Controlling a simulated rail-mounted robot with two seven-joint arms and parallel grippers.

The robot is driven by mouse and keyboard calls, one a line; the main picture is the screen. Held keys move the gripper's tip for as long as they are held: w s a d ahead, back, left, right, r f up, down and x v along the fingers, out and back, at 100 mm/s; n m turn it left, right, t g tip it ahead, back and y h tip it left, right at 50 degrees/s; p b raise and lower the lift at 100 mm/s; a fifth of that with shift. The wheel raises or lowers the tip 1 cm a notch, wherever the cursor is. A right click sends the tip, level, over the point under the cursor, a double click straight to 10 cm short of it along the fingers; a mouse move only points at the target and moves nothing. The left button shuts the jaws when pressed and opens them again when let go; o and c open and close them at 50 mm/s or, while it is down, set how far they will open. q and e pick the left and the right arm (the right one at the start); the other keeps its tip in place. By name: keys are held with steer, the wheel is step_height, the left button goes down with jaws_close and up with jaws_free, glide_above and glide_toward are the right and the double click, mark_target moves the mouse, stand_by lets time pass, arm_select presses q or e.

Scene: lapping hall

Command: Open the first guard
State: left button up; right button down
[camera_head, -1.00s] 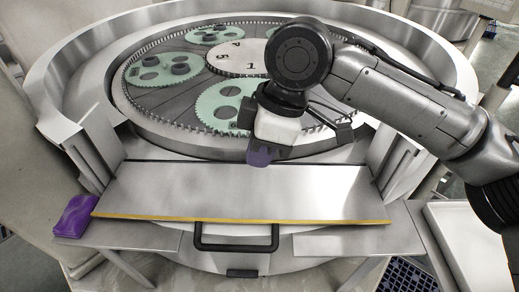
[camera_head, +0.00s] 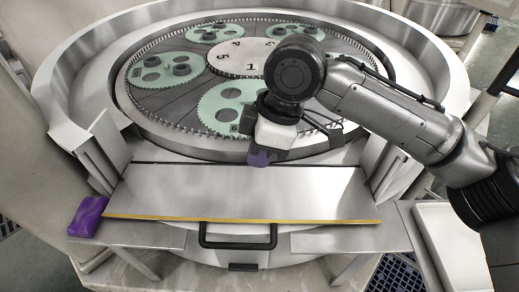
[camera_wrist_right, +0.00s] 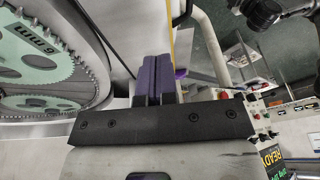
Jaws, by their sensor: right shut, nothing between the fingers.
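The guard is a bright metal panel (camera_head: 240,190) with a yellow front edge and a black bar handle (camera_head: 238,237). It lies folded outward, nearly flat, across the front opening of the round lapping machine. My right gripper (camera_head: 260,159) hangs above the panel's back edge, near the machine's toothed ring, apart from the handle. Its purple fingers are shut and empty; they also show in the right wrist view (camera_wrist_right: 153,78). My left gripper is not in view.
Green toothed carriers (camera_head: 226,105) sit on the dark plate inside the machine's rim (camera_head: 60,85). A purple block (camera_head: 87,215) lies left of the panel. A white tray (camera_head: 447,240) stands at right. The right wrist view shows a control panel with red buttons (camera_wrist_right: 255,97).

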steer(key=s+p+v, duration=0.1)
steer(key=p+v, duration=0.1)
steer(key=v, duration=1.1)
steer(key=shift+w+d+r+p, duration=0.15)
steer(key=shift+w+r+p, duration=0.25)
steer(key=shift+w, duration=0.1)
